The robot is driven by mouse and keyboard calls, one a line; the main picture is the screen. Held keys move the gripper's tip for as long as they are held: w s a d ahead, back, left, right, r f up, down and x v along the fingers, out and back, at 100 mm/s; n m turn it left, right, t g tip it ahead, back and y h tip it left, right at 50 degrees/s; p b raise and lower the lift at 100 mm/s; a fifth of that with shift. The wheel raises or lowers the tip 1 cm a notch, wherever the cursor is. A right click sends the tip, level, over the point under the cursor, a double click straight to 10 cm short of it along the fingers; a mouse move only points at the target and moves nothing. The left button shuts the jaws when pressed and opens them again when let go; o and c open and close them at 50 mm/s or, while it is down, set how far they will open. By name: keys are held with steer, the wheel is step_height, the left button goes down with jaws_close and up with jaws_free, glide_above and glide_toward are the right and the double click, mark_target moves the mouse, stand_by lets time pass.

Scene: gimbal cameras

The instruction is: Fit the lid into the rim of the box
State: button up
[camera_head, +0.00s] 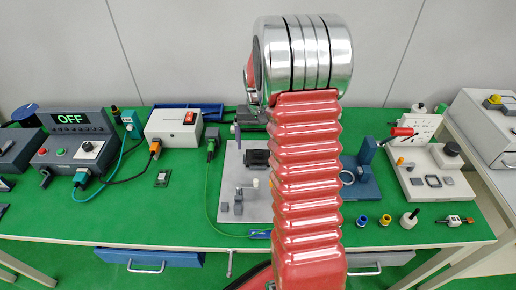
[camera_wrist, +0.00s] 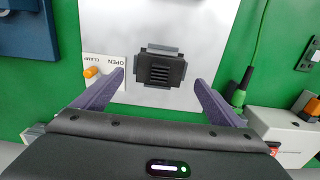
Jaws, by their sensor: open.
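A dark slotted square piece (camera_wrist: 162,70) shows in the wrist view, with grey brackets at its edges, over a light metal plate (camera_wrist: 142,20). I cannot tell whether this piece is the lid, the box, or one on the other. In the head view a black block (camera_head: 256,158) sits on the same plate (camera_head: 232,160), partly beside my red arm. My gripper (camera_wrist: 158,77) is open, its two dark fingers spread to either side of the slotted piece in the picture. Nothing shows held between them.
An orange lever (camera_wrist: 91,71) stands by a label reading OPEN and CLAMP. A green plug with cable (camera_wrist: 240,94) lies on the other side. A white supply box (camera_head: 174,127), a blue fixture (camera_head: 360,180) and a light board (camera_head: 432,172) flank the plate on the green bench.

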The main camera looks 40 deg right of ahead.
mark_target(258, 152)
step_height(258, 152, up, 10)
stand_by(0.4)
steer(key=shift+f, duration=0.1)
stand_by(0.7)
steer(key=s+a+r+n+t, duration=0.2)
steer(key=s+a+r, duration=0.3)
steer(key=s+a, duration=0.5)
steer(key=s+a+r+n+t, duration=0.3)
steer(key=s+a+r+n, duration=0.2)
steer(key=s+a, duration=0.5)
steer(key=a, duration=0.6)
steer(key=shift+s+t, duration=0.25)
steer(key=shift+t, duration=0.05)
stand_by(1.4)
